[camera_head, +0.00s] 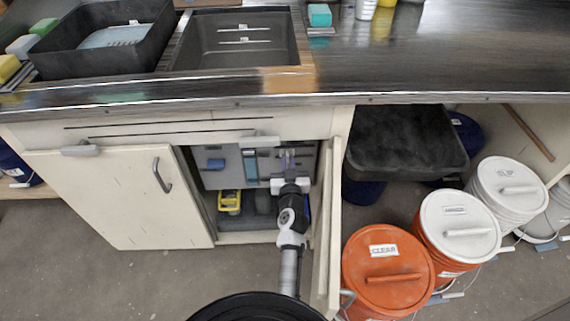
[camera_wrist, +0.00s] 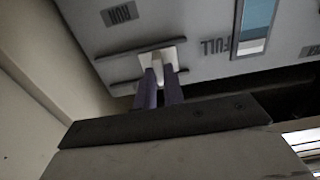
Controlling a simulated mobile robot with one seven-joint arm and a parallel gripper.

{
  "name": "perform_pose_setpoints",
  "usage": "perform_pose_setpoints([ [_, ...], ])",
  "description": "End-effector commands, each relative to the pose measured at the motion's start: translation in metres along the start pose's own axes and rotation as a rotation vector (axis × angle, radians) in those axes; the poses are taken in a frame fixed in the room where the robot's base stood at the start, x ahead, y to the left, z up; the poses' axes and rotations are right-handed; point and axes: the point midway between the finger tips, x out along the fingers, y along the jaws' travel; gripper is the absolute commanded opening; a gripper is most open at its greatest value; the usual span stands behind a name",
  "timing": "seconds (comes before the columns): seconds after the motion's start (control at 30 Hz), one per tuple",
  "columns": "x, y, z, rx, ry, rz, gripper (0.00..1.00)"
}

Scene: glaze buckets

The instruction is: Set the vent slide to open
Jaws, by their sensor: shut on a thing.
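A grey control panel (camera_head: 229,179) is at the back of the open cabinet under the counter. It also fills the upper part of the wrist view (camera_wrist: 205,45). A small white slide knob (camera_wrist: 158,56), apparently the vent slide, sits on the panel between two dark rails. My gripper (camera_head: 288,158) reaches into the cabinet. In the wrist view its purple fingers (camera_wrist: 160,84) are closed on the knob. No label naming the vent is legible, and the fingers hide part of the knob.
The left cabinet door (camera_head: 110,200) is shut; the right door (camera_head: 332,220) stands open close beside my arm. A yellow item (camera_head: 229,201) lies low in the cabinet. Orange bucket (camera_head: 388,270) and several other lidded buckets stand at the right. Floor in front is partly free.

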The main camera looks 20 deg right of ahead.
Motion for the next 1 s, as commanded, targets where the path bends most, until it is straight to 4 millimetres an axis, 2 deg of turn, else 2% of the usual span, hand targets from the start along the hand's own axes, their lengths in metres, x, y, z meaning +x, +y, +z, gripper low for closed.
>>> perform_pose_setpoints([
  [0.13, 0.002, 0.020, 0.003, 0.000, 0.010, 0.003, 0.00],
  [0.3, 0.001, 0.035, 0.001, 0.000, 0.008, 0.002, 0.00],
  [0.7, 0.001, 0.042, -0.003, -0.001, 0.006, 0.006, 0.00],
  [0.73, 0.001, 0.042, -0.003, -0.001, 0.006, 0.006, 0.14],
  [0.87, 0.000, 0.041, -0.002, -0.001, 0.005, 0.005, 0.31],
  [1.0, 0.000, 0.041, -0.002, 0.000, 0.004, 0.004, 0.33],
])
